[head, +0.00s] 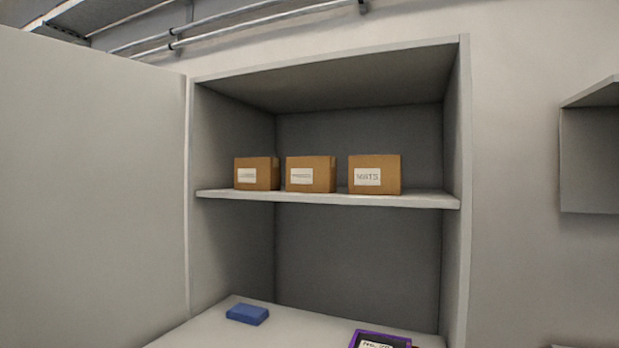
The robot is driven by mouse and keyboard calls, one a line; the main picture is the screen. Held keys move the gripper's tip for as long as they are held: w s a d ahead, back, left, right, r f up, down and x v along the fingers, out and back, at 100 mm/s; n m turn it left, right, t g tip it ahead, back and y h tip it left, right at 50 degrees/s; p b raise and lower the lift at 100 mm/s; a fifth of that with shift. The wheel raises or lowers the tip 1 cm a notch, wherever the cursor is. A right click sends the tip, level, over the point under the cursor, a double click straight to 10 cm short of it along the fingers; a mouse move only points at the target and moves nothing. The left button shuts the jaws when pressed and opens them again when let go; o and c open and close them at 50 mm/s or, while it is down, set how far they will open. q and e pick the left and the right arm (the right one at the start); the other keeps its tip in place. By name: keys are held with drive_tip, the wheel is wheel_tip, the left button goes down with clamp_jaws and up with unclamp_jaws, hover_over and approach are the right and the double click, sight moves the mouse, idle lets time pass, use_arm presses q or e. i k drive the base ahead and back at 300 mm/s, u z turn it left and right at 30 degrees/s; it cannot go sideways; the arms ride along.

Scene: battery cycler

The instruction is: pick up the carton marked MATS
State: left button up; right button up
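The carton marked MATS (387,174) is a brown cardboard box with a white label on its front. It stands upright on the upper shelf (330,198) of an open grey cabinet, the rightmost of three cartons in a row. Neither of my grippers shows in the head view.
A middle carton (320,174) and a left carton (263,173) stand beside it with small gaps; their labels are too small to read. A blue block (247,314) and a purple-edged item (358,336) lie on the lower surface. The cabinet's side walls bound the shelf.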

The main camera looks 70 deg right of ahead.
sight(369, 175)
drive_tip(key=i, duration=0.35)
drive_tip(key=z, duration=2.65)
